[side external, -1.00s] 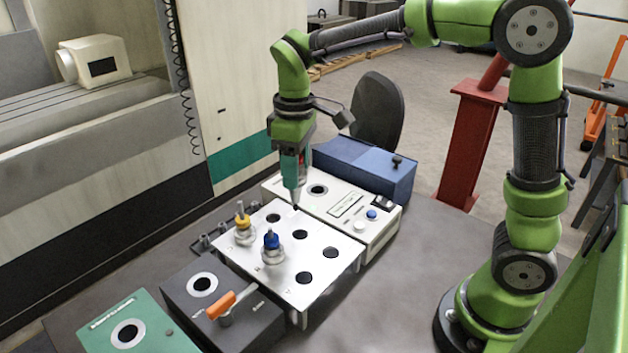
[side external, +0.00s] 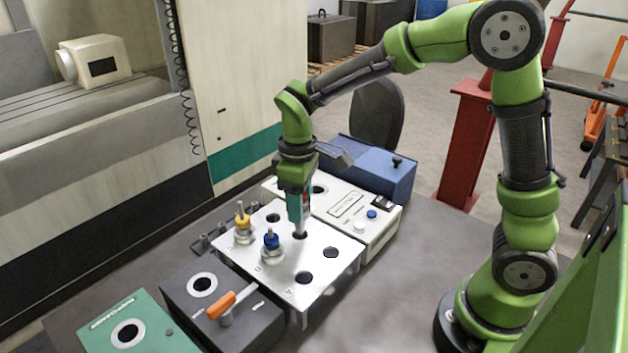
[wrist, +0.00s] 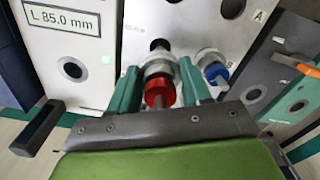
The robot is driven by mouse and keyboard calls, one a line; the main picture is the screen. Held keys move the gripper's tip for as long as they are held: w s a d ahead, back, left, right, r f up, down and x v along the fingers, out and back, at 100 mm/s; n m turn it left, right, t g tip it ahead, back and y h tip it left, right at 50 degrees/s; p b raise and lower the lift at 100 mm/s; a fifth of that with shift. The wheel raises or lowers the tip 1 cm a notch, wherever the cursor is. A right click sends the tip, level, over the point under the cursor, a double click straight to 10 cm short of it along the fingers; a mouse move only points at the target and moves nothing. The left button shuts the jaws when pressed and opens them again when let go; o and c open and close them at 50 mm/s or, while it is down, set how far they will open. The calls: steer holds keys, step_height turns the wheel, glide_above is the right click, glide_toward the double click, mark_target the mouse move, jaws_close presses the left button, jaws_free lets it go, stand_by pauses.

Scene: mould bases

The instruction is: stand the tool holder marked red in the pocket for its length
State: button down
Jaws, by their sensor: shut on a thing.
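The red-marked tool holder (wrist: 160,92) is between my gripper's fingers in the wrist view, its red ring facing the camera. My gripper (wrist: 158,88) is shut on it. In the side view my gripper (side external: 299,222) is low over the middle pocket of the white plate's right row; the holder is mostly hidden there. I cannot tell whether its tip has entered the pocket. The white pocket plate (side external: 318,262) has open pockets at the back (side external: 273,218), right (side external: 330,252) and front (side external: 303,278). The wrist view shows the letter A beside one pocket (wrist: 230,8).
A blue-marked holder (side external: 271,246) and a yellow-marked holder (side external: 243,230) stand in the plate's left row. The cream gauge (side external: 372,228) behind reads "L 85.0 mm" on its display (wrist: 65,18). A dark box (side external: 190,308) with an orange lever (side external: 233,300) and a green box (side external: 95,335) stand in front.

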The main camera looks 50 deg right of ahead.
mark_target(300, 232)
steer(key=shift+f, duration=2.55)
steer(key=shift+c, duration=2.1)
jaws_free()
steer(key=shift+f, duration=0.1)
step_height(300, 232, up, 17)
steer(key=shift+r, duration=0.1)
steer(key=shift+w, duration=0.1)
